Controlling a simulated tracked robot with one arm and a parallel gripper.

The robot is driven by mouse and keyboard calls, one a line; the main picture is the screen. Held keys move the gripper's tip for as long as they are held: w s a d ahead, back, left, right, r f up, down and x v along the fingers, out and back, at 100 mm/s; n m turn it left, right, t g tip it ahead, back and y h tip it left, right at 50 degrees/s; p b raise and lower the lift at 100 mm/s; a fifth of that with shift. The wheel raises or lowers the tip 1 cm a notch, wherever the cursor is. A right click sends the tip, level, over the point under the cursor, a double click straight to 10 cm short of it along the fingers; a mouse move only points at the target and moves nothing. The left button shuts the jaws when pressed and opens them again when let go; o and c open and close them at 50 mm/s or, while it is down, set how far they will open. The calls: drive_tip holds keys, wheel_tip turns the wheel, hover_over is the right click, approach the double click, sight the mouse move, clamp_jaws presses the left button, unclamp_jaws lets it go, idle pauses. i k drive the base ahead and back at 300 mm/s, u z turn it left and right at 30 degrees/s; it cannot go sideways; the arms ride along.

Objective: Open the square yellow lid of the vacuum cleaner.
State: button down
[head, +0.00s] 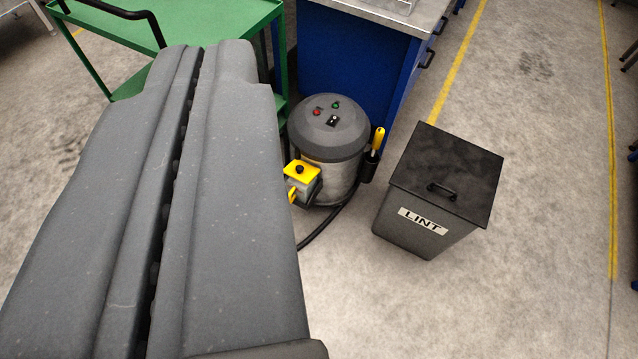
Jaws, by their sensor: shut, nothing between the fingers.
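The vacuum cleaner (330,135) is a grey drum with a dark domed top, standing on the floor near the middle of the view. Its square yellow lid (310,174) is on a small box at the drum's front left, with a black knob on top. The lid looks closed, lying flat on the box. A yellow piece shows at the box's left side, partly hidden. My gripper (203,50) fills the left foreground, its two grey fingers together and empty. It is left of the lid in the picture and apart from it.
A dark bin labelled LINT (450,165) stands right of the vacuum. A green cart (215,22) is behind at the left, and a blue workbench (360,60) is behind the vacuum. A black hose (328,228) lies in front. Floor at front right is clear.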

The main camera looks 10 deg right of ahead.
sight(300, 170)
drive_tip(key=z, duration=0.15)
drive_tip(key=i, duration=1)
drive_tip(key=u, duration=0.05)
